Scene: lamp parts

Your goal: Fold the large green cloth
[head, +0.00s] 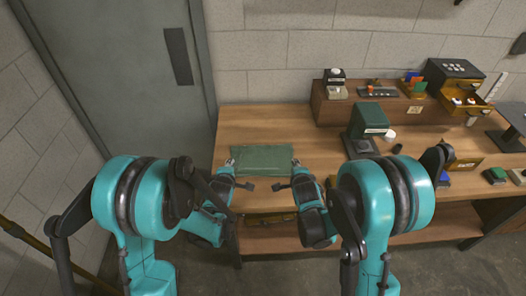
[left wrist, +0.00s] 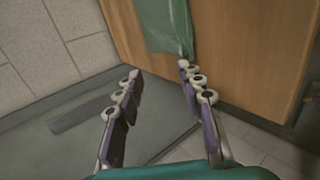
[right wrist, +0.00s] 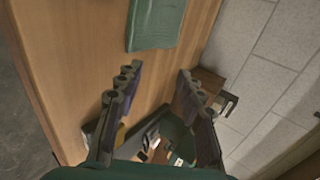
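The green cloth (head: 262,158) lies flat as a rectangle on the left part of the wooden table, near its front edge. My left gripper (head: 239,173) is open and empty at the cloth's left end. In the left wrist view, a corner of the cloth (left wrist: 168,24) reaches close to the tip of one finger; I cannot tell if they touch. My right gripper (head: 286,174) is open and empty at the cloth's right end. In the right wrist view, the cloth (right wrist: 155,22) lies beyond the fingertips, with bare table between.
The wooden table (head: 240,124) is clear around the cloth. A dark green device (head: 368,120) stands to its right. A raised wooden shelf (head: 335,112) at the back right carries small items. A black box with an open yellow drawer (head: 470,108) is farther right. A grey door (head: 125,70) is at left.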

